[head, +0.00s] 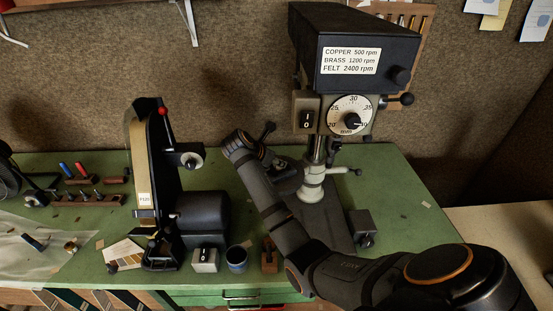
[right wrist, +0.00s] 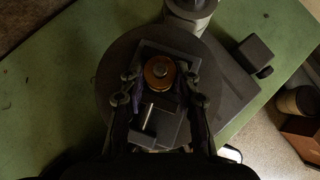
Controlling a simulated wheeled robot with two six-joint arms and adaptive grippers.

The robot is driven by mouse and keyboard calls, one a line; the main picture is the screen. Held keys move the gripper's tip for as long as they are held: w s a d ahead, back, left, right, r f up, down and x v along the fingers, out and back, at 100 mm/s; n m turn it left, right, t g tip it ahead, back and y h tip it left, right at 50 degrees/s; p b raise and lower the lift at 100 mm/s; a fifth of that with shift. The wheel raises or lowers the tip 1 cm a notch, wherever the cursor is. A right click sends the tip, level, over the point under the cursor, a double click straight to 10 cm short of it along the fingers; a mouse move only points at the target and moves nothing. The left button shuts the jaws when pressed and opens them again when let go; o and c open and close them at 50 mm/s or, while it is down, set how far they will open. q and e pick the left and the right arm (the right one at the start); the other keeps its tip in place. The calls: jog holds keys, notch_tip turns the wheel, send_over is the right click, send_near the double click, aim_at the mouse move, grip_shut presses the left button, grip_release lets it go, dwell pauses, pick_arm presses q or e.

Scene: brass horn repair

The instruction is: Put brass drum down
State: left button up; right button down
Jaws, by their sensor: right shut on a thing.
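The brass drum (right wrist: 159,72) shows in the right wrist view as a small round brass piece with a paler centre. My right gripper (right wrist: 160,78) has one finger on each side of it and is shut on it. Gripper and drum are over a dark grey vise (right wrist: 172,128) on the drill press's round table (right wrist: 112,62). I cannot tell whether the drum touches the vise. In the head view my right arm reaches in from the right to the press, and the drum cannot be made out there. My left gripper is in neither view.
The drill press (head: 365,55) with speed labels and a dial stands at the back. A belt sander (head: 145,170) stands left of my arm.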

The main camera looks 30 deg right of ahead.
jog(key=c, duration=1.4)
grip_release()
jog(key=shift+s+a, duration=0.15)
jog(key=shift+c, duration=0.2)
jog(key=o, duration=0.5)
jog(key=shift+s+r, duration=0.2)
jog(key=shift+s, duration=0.05)
jog(key=shift+c, duration=0.2)
jog(key=shift+w+d+f, duration=0.1)
jog(key=shift+d, duration=0.15)
jog(key=shift+w+a, duration=0.1)
jog(key=shift+a, duration=0.1)
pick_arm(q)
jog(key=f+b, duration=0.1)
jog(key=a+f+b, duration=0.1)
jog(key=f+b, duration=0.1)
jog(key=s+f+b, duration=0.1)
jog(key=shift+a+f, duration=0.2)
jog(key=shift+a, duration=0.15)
pick_arm(e)
jog(key=v, duration=1.2)
